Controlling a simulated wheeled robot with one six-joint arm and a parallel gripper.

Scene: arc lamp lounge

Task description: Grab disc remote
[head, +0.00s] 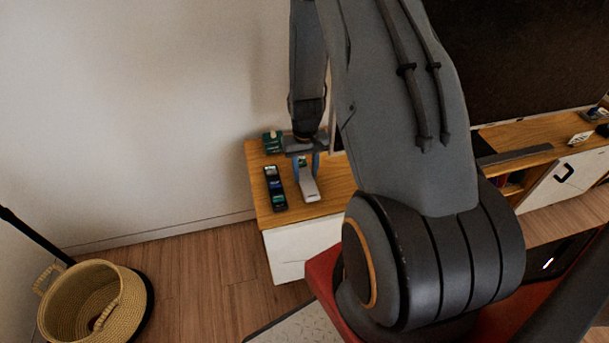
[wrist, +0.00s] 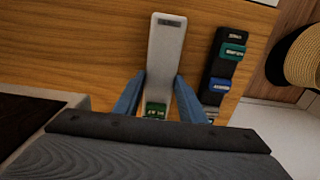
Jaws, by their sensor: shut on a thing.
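A long white remote (head: 309,188) lies on the wooden cabinet top, with a small dark label at its far end and a green patch near its other end. It also shows in the wrist view (wrist: 165,52). My gripper (head: 306,167) points down at the remote, and its blue fingers close on both sides of it in the wrist view (wrist: 160,84). I cannot read its label for certain or tell whether it is lifted. A black remote (head: 275,187) with green and blue patches lies beside it, apart from my fingers; it also shows in the wrist view (wrist: 220,70).
A small dark green item (head: 272,142) stands at the back of the cabinet top (head: 258,212), near the wall. A woven basket (head: 92,303) stands on the floor at the left. A large dark screen (head: 520,50) is at the right. Floor between basket and cabinet is clear.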

